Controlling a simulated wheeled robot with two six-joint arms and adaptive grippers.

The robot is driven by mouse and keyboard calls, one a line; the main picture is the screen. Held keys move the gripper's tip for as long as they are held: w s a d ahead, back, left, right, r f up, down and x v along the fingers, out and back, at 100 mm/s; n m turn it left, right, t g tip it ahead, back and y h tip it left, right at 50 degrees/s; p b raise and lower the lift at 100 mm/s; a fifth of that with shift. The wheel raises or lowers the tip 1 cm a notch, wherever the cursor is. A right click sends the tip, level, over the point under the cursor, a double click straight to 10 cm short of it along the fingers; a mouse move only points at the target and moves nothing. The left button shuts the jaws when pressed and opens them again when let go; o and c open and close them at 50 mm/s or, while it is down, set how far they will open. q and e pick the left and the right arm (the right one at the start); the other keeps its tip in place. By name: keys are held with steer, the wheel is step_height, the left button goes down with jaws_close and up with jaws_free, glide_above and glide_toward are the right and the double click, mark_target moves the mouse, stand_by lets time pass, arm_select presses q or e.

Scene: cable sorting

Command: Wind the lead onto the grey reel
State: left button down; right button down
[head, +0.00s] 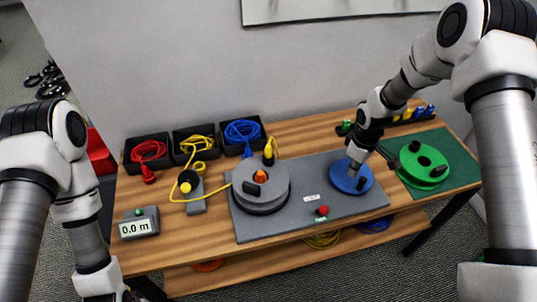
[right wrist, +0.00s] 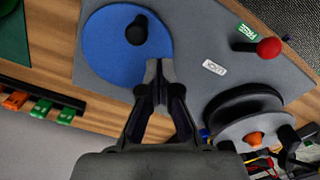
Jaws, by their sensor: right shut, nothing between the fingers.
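The grey reel (head: 270,207), with an orange centre (head: 260,176) and a black knob, sits on the grey board; part of it shows in the right wrist view (right wrist: 232,131). The yellow lead (head: 215,195) runs from the left past a grey guide block (head: 196,205) to the reel. A yellow plug (head: 268,152) stands at the reel's back edge. A blue disc (head: 340,178) with a black crank knob (right wrist: 136,31) lies right of the reel. My right gripper (right wrist: 158,72) is shut and empty, its tips over the disc's edge. My left gripper is out of view; only its arm shows.
Bins of red (head: 148,150), yellow (head: 203,143) and blue (head: 241,131) leads stand at the back. A meter (head: 139,226) reads 0.0 m. A red knob (right wrist: 268,48) is by the FREE label, near LOCK (right wrist: 214,68). A green reel (head: 421,168) lies on a green mat.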

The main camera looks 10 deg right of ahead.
mark_target(347, 187)
steer(key=shift+f+b, duration=1.5)
steer(key=shift+f, duration=1.25)
steer(key=shift+r, duration=0.1)
